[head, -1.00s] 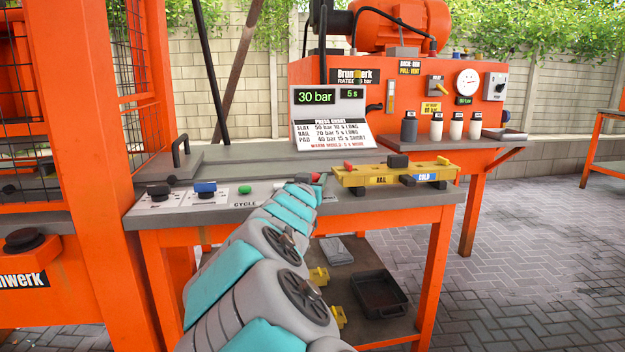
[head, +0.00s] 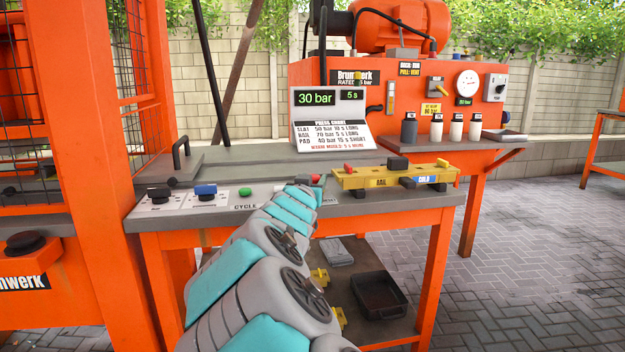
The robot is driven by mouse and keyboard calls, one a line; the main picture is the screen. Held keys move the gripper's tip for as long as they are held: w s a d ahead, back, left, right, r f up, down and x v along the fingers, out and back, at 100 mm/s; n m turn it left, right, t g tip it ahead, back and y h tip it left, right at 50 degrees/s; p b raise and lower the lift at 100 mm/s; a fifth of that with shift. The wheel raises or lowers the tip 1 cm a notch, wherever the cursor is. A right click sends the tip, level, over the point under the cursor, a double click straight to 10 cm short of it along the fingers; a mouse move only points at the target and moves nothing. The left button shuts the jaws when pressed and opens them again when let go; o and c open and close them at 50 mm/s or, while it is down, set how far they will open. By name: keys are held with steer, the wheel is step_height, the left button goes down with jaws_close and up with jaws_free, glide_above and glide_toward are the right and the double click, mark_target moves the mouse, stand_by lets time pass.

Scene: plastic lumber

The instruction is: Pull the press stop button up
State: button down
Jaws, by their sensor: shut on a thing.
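My own arm hides most of the fingers and the base of the button. I cannot tell whether the button is up or down.
To the left on the panel are a green button (head: 245,191), a blue switch (head: 205,190) and a black knob (head: 159,193). A yellow mould (head: 378,180) lies close to the right. A display board (head: 330,118) stands behind.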

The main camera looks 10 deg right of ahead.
steer(key=shift+r+p, duration=0.75)
steer(key=shift+p, duration=0.2)
steer(key=shift+c, duration=1.6)
jaws_free()
steer(key=shift+f, duration=0.1)
steer(key=shift+f, duration=0.15)
